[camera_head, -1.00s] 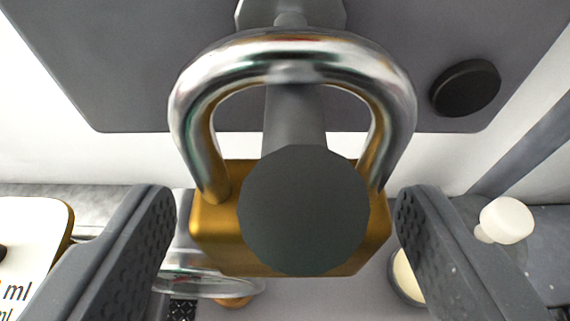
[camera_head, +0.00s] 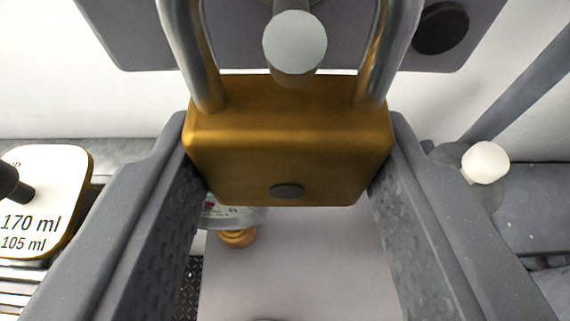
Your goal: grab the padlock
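The padlock (camera_head: 285,140) has a brass-gold body with a dark round spot (camera_head: 287,191) on its lower face. Its silver shackle rises past the top edge of the picture, so its arch is out of view. My gripper (camera_head: 288,150) has one finger along each side of the body. Both fingers appear to press against it. A grey peg (camera_head: 295,42) shows between the shackle's legs. I cannot tell whether the shackle is still around it.
A grey panel (camera_head: 130,35) with a black knob (camera_head: 441,27) stands behind. A white plate (camera_head: 55,185) marked "170 ml" is at left. A white round knob (camera_head: 486,162) is at right. A clear object (camera_head: 235,217) with a gold part sits partly hidden below the padlock.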

